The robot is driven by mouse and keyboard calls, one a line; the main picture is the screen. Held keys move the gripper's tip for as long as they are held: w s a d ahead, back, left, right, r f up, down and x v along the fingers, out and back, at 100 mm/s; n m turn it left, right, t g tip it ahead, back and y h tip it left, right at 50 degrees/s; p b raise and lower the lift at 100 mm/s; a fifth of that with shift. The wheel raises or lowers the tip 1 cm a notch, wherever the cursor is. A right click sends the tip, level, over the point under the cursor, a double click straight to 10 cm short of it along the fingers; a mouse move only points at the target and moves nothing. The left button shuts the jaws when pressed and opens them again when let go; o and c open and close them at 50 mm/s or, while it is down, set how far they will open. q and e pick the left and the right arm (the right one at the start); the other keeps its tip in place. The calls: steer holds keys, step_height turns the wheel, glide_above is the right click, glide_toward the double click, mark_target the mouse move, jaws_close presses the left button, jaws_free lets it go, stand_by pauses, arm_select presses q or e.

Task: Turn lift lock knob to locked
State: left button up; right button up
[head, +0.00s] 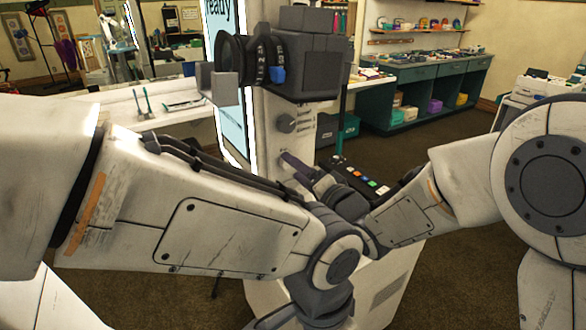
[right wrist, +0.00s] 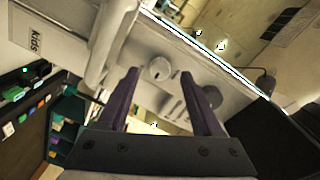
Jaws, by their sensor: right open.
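A grey round knob (head: 287,122) with a raised grip sits on the white column (head: 262,108) in the head view, with small labels to its right that I cannot read. In the right wrist view a pale round knob (right wrist: 158,68) shows on a white panel, beyond and between the fingertips. I cannot tell whether it is the same knob, or its set position. My right gripper (head: 292,163) has purple fingers near the column, below the grey knob. It is open and empty in the right wrist view (right wrist: 167,80). My left gripper is hidden; only its arm shows.
A dark camera (head: 305,66) with a blue tab tops the column. A black panel with coloured buttons (head: 360,178) lies right of my right gripper. A lit screen (head: 226,110) stands behind. A teal shelf unit (head: 425,85) is at the back right.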

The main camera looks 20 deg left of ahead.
arm_select(q)
steer(key=shift+f+b, duration=0.55)
steer(key=shift+f, duration=0.15)
arm_select(e)
steer(key=v, duration=0.8)
steer(key=shift+d, duration=0.2)
steer(key=shift+s, duration=0.1)
